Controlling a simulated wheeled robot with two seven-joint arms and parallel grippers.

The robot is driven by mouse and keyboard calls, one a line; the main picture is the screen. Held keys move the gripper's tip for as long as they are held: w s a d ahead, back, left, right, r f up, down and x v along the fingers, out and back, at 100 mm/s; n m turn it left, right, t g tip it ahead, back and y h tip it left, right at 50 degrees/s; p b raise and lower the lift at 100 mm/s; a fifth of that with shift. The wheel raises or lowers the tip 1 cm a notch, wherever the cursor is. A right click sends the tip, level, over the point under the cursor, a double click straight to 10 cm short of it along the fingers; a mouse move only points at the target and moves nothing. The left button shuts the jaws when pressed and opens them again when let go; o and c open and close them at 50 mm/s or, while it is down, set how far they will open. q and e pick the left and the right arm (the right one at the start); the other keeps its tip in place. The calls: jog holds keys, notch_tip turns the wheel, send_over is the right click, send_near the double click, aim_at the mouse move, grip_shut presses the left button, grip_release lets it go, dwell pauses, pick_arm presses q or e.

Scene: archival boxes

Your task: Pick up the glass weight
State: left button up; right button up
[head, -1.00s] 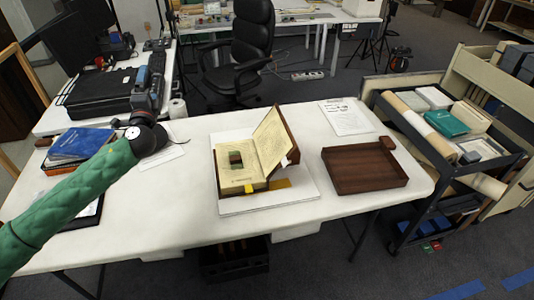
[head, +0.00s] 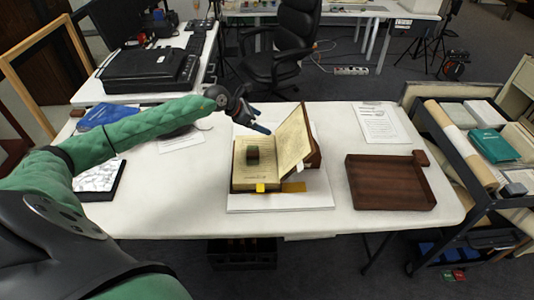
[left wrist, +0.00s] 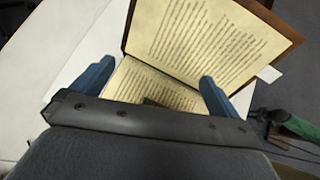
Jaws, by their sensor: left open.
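The glass weight (head: 252,154) looks like a small dark block lying on the left page of the open book (head: 240,178). In the left wrist view only a dark sliver of the weight (left wrist: 150,102) shows above the gripper body. My left gripper (head: 258,125) is open and empty, behind and above the weight, near the top of the book. In the left wrist view its two blue fingers (left wrist: 155,88) stand wide apart over the pages. A green sleeve, apparently my right arm (left wrist: 300,126), shows small at the right edge; its gripper is not clear.
The book's right side (head: 298,135) stands tilted up beside the weight. A white board (head: 280,204) lies under the book. A brown wooden tray (head: 390,184) is to the right, with a paper sheet (head: 379,124) behind. Blue books (head: 105,117) lie left. The front table edge is clear.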

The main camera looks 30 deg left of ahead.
aim_at(252, 153)
pick_arm(q)
jog(key=s+a+f+m+g+y, duration=0.1)
jog(key=s+f, duration=0.1)
jog(key=s+a+f+m+g+y, duration=0.1)
jog(key=s+g, duration=0.1)
jog(key=s+a+f+m+g, duration=0.1)
jog(key=s+f, duration=0.1)
jog(key=shift+f+g+y+p, duration=0.3)
jog(key=shift+f+y+p, duration=0.05)
jog(key=shift+y, duration=0.05)
jog(key=shift+p+x, duration=0.3)
jog(key=shift+x, duration=0.5)
jog(key=shift+f+p, duration=0.25)
jog(key=shift+p, duration=0.05)
jog(key=p+x, duration=0.2)
jog(key=x, duration=0.2)
jog(key=shift+p, duration=0.4)
jog(key=shift+f, duration=0.4)
pick_arm(e)
jog(key=s+d+f+t, duration=0.1)
jog(key=s+d+f, duration=0.2)
jog(key=f, duration=0.5)
jog(key=shift+d+t, duration=0.25)
jog(key=shift+t, duration=0.15)
pick_arm(q)
jog(key=shift+c, duration=0.2)
